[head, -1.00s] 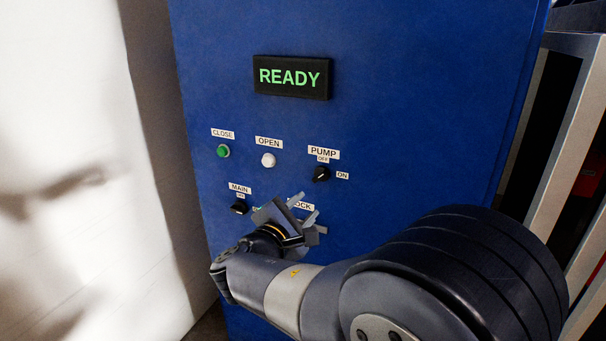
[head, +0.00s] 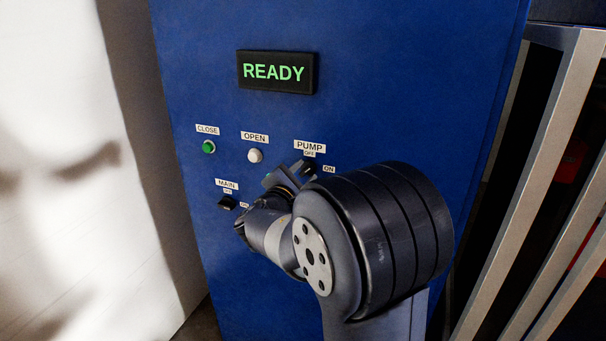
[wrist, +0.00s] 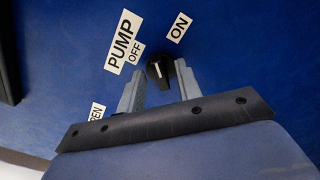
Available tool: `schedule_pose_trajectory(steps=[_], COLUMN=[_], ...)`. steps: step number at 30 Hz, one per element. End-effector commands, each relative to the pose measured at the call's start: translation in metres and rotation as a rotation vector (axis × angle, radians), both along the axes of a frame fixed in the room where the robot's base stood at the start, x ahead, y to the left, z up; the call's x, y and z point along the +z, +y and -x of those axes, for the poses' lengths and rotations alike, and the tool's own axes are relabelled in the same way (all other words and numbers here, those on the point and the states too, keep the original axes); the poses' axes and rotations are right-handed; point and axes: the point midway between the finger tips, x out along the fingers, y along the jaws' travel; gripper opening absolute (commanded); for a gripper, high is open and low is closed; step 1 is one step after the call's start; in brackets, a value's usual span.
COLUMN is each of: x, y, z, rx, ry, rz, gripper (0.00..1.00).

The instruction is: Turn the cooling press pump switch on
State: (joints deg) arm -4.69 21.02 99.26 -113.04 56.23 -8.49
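The pump switch is a small black rotary knob (wrist: 160,68) on the blue panel (head: 380,60). The PUMP label (head: 310,147) is above it, with OFF over the knob and ON to its right. In the wrist view a pale mark shows on the knob, but I cannot tell its setting for sure. My gripper (wrist: 159,74) is open, its two grey fingers one on each side of the knob. The knob looks just at or beyond the fingertips; contact is not visible. In the head view my gripper and arm partly hide the knob.
A lit READY display (head: 277,72) is above. A green CLOSE button (head: 208,147), a white OPEN button (head: 255,156) and a black MAIN switch (head: 227,203) sit to the left. My arm hides the lower panel. A metal frame (head: 530,170) stands at right.

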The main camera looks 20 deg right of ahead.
Motion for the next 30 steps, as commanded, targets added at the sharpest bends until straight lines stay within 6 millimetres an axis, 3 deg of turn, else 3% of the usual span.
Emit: schedule_pose_trajectory(steps=[7, 19, 30], x=[-0.0004, -0.0003, -0.0023], y=[-0.0002, -0.0001, -0.0001], z=[-0.0003, -0.0001, 0.0000], rx=[0.001, 0.001, 0.000], ry=[0.001, 0.001, -0.013], rz=[-0.001, -0.001, -0.013], gripper=[0.32, 0.00, 0.00])
